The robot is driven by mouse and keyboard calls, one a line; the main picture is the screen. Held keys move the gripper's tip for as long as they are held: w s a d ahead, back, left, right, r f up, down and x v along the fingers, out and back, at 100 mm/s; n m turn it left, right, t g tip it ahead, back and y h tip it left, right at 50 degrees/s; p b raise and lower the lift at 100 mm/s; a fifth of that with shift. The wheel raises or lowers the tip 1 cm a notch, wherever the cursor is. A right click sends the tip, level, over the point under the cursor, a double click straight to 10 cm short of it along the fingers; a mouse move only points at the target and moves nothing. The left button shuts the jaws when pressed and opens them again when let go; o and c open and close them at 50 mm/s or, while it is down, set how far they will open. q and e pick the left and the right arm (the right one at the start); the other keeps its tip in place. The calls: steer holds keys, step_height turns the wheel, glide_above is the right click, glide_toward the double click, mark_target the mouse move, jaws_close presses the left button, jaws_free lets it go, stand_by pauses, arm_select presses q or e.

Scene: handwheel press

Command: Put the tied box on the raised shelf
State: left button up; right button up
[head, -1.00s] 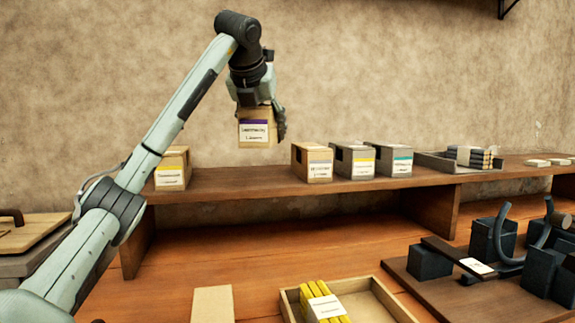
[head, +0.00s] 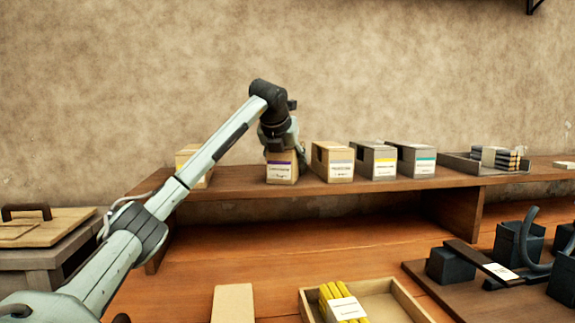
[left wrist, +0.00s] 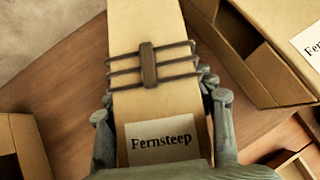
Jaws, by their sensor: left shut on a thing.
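My right gripper is not in view.
A tan box (head: 193,163) stands left on the shelf, partly behind my arm. Another tan box (head: 333,162) stands close on the right, then two grey boxes (head: 373,160) and a tray (head: 470,163). Below are a yellow-filled tray (head: 385,303) and dark blocks.

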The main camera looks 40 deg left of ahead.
arm_select(q)
steer(key=o, duration=1.2)
steer(key=v, duration=1.2)
